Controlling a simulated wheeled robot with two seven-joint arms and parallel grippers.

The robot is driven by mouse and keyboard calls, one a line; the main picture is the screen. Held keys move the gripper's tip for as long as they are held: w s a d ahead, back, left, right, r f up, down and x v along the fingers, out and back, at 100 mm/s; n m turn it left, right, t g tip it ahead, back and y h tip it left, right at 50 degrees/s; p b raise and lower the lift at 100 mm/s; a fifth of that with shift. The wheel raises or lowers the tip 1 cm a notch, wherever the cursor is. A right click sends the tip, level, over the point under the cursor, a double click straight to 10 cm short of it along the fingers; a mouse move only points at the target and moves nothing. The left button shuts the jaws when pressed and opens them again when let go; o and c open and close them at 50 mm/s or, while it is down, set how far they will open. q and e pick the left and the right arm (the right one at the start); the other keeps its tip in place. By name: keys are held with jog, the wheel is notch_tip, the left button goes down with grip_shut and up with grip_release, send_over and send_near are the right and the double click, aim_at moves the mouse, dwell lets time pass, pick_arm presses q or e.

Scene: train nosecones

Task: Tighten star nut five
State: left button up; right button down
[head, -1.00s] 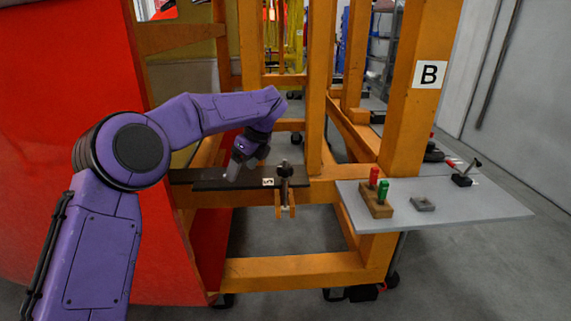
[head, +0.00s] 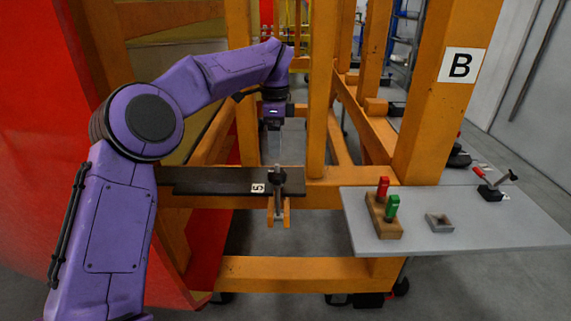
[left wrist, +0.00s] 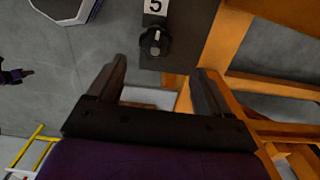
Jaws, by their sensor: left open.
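Star nut five is a dark knob (head: 278,172) at the right end of a dark flat bar (head: 215,182) on the orange frame, next to a white "5" label (head: 258,188). In the left wrist view the nut (left wrist: 156,42) has a pale line across its top and lies just beyond the fingertips, centred between them. My left gripper (head: 274,124) hangs above the nut with its fingers pointing down, apart from it. In the left wrist view the gripper (left wrist: 158,82) is open with nothing between its fingers. My right gripper is not in view.
An orange clamp-like bracket (head: 279,213) sits below the nut. A grey shelf (head: 465,228) to the right holds a wooden block (head: 378,222) with red and green pegs, a small grey block and a lever clamp. An orange post (head: 321,95) stands just right of the gripper.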

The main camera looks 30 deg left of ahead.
aim_at(277, 172)
pick_arm(q)
jog(key=f, duration=0.1)
jog(key=s+f, duration=0.1)
jog(key=f, duration=0.1)
jog(key=shift+d+f, duration=0.1)
jog(key=shift+f, duration=0.1)
jog(key=f, duration=0.4)
jog(key=f+p, duration=0.1)
jog(key=f, duration=0.1)
jog(key=shift+w+d, duration=0.2)
jog(key=shift+w, duration=0.15)
jog(key=shift+s+a+r, duration=0.1)
jog(key=shift+s, duration=0.1)
jog(key=c, duration=1.1)
